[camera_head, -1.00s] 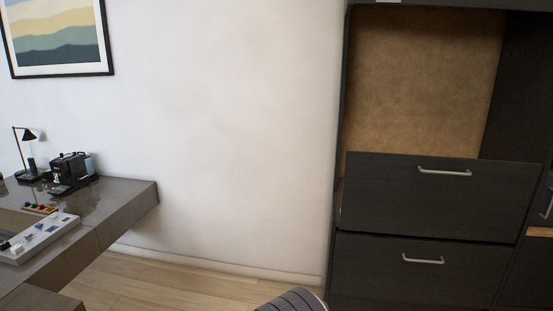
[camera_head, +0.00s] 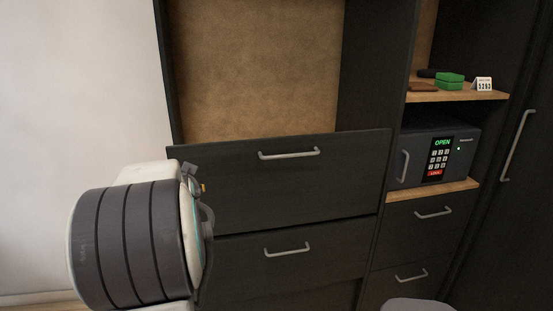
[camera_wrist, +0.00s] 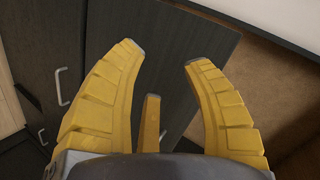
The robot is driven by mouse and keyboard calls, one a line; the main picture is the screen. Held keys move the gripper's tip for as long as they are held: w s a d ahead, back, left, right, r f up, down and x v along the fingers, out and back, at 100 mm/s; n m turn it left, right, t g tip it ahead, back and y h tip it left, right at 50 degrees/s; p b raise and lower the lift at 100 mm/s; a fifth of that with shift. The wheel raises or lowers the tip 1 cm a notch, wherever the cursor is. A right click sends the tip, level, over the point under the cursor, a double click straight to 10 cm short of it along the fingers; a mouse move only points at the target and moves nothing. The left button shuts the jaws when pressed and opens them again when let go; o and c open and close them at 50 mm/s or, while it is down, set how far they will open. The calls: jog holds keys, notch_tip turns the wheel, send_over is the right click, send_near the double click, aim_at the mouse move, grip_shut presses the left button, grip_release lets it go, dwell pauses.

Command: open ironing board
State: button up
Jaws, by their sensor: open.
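No ironing board surface shows in an unfolded form. A dark upper front (camera_head: 290,185) with a silver bar handle (camera_head: 289,154) spans the cabinet below a brown recess; I cannot tell whether it holds the board. A lower dark front (camera_head: 300,262) has its own handle (camera_head: 288,250). My gripper's yellow fingers are almost wholly hidden behind my arm in the head view, left of the upper front. In the wrist view my gripper (camera_wrist: 165,65) is open, with nothing between its fingers, facing a dark panel (camera_wrist: 175,45).
A safe (camera_head: 433,155) with an "OPEN" display sits in a niche at the right. A wooden shelf (camera_head: 455,96) above it holds a green box (camera_head: 449,78) and a number card (camera_head: 483,84). Small drawers lie below. The brown back panel (camera_head: 255,65) is bare.

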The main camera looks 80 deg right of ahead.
jog(key=s+d+r+m+g+h, duration=0.1)
jog(key=s+d+m+g+h, duration=0.3)
jog(key=s+d, duration=0.6)
jog(key=s+d+m+g+h, duration=0.15)
jog(key=s+d+m, duration=0.5)
jog(key=s, duration=0.75)
jog(key=shift+y, duration=0.25)
jog(key=shift+w+d+f+p, duration=0.15)
jog(key=shift+d+p, duration=0.25)
jog(key=shift+d, duration=0.65)
jog(key=shift+d+f+p, duration=0.15)
jog(key=shift+d+p, duration=0.2)
jog(key=shift+d, duration=0.7)
jog(key=shift+w+d+f+p, duration=0.15)
jog(key=shift+d+p, duration=0.25)
jog(key=shift+d, duration=0.65)
jog(key=shift+s, duration=0.1)
jog(key=shift+c, duration=0.3)
grip_shut()
